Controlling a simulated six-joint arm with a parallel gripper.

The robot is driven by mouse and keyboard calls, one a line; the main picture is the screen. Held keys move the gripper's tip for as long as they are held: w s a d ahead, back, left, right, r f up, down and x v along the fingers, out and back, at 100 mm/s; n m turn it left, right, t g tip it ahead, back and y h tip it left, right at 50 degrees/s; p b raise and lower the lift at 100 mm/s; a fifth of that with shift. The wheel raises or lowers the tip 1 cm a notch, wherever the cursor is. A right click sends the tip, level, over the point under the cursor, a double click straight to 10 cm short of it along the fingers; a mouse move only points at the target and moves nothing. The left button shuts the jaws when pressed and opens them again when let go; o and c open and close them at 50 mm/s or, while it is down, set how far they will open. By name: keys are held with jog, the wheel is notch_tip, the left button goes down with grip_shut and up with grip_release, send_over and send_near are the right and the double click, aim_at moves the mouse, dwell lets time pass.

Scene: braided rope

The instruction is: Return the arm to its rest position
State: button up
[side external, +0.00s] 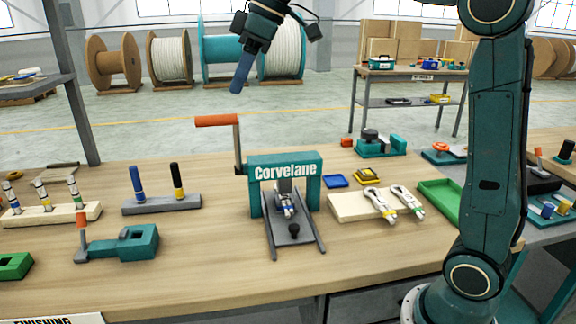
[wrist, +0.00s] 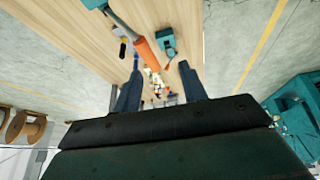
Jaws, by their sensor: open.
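My gripper (side external: 237,88) hangs in the air at the top of the side view, above and beyond the workbench (side external: 220,265). It is clear of everything on the bench. In the wrist view my gripper (wrist: 163,78) shows two blue fingers spread apart, with nothing held between them. Below it stands the teal Corvelane press frame (side external: 284,166), with an orange-handled crank (side external: 217,121) at its left. The orange handle also shows in the wrist view (wrist: 146,53). A banded rope piece (side external: 284,204) lies on the sled under the frame.
A wooden block (side external: 345,207) carries two rope pieces right of the frame. A stand (side external: 160,205) holds a blue and a black marker. A teal clamp tool (side external: 130,243) lies front left. A green tray (side external: 441,196) is near my arm. Rope spools stand behind the bench.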

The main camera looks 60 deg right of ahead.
jog(key=s+a+f+m+t, duration=0.1)
jog(key=s+f+m, duration=0.3)
jog(key=s, duration=0.9)
jog(key=s+d+f+m+h, duration=0.2)
jog(key=s+d+f+m, duration=0.1)
jog(key=s+f, duration=0.9)
jog(key=shift+d+m+h, duration=0.3)
jog(key=shift+d+m, duration=0.1)
jog(key=shift+d, duration=0.45)
jog(key=shift+o, duration=0.6)
